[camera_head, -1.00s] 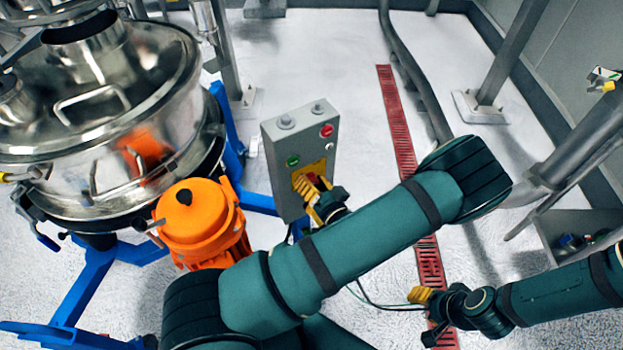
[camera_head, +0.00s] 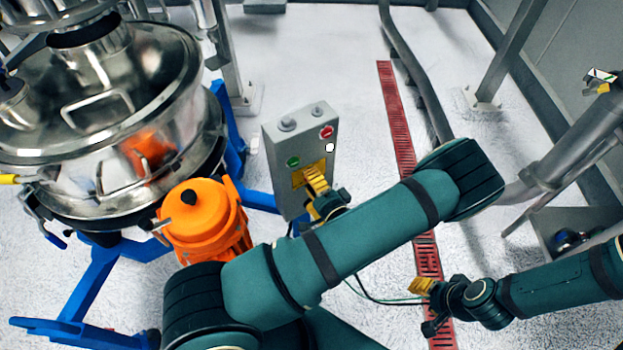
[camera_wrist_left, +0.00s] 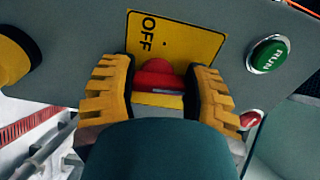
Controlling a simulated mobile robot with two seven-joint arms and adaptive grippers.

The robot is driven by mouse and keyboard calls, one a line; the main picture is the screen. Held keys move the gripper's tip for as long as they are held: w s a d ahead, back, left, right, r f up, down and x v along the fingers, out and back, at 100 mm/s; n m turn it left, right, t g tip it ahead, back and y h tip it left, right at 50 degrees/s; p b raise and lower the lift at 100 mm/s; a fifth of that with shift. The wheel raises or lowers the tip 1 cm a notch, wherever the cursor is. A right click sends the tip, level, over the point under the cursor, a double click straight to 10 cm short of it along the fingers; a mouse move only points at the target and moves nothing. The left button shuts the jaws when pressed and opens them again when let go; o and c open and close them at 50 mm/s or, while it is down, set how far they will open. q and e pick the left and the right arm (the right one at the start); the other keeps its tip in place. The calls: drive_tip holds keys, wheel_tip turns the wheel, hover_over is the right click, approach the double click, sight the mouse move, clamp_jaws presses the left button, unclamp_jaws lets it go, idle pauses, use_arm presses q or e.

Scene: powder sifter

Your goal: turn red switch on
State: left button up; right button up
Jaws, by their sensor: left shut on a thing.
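The grey control box (camera_head: 284,185) stands left of centre in the head view, with a yellow plate (camera_head: 298,179) on its front. In the left wrist view the red switch (camera_wrist_left: 157,77) sits on the yellow plate, beside the word OFF (camera_wrist_left: 148,32). My left gripper (camera_wrist_left: 160,90) has its yellow fingers closed on either side of the switch. In the head view my left gripper (camera_head: 318,183) is at the plate and hides the switch. My right gripper (camera_head: 422,287) is at the lower right, apart from the box; its finger opening is unclear.
A green RUN button (camera_wrist_left: 268,55) and a red button (camera_wrist_left: 250,119) are close to the left fingers. An orange motor (camera_head: 205,222) and the steel sifter (camera_head: 100,130) on blue legs stand left of the box. Bare floor lies right of the box, around a red drain grate (camera_head: 394,110).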

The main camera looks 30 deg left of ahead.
use_arm(q)
drive_tip(key=shift+m, duration=0.4)
drive_tip(key=o, duration=1.2)
drive_tip(key=v, duration=1.2)
